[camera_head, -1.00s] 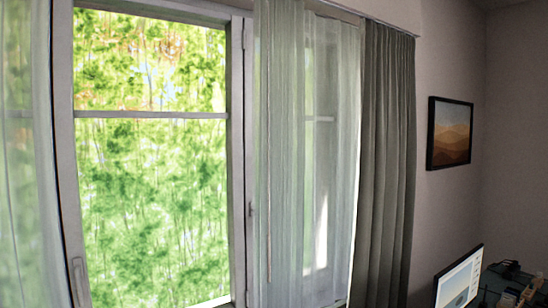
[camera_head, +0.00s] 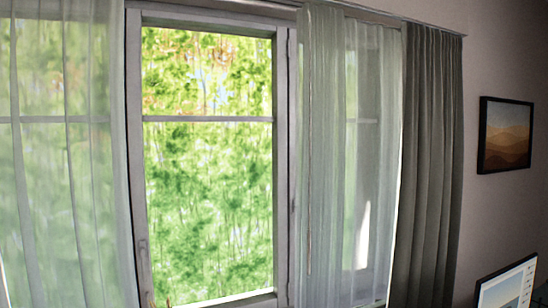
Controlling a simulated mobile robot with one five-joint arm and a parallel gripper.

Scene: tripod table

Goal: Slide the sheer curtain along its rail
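A pale, see-through sheer curtain hangs in two panels. The right sheer panel (camera_head: 325,170) hangs in front of the right part of the window, with denser folds on its left side. The left sheer panel (camera_head: 65,170) covers the left part of the window and runs out of the picture. The rail (camera_head: 385,13) runs along the top of the window, and only part of it shows. The lower ends of both panels are cut off by the picture edge.
The uncovered window pane (camera_head: 207,170) between the panels shows green foliage. A dark grey-green curtain (camera_head: 428,165) hangs right of the sheer. A framed picture (camera_head: 505,135) hangs on the wall, and a screen (camera_head: 508,288) stands at the bottom right.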

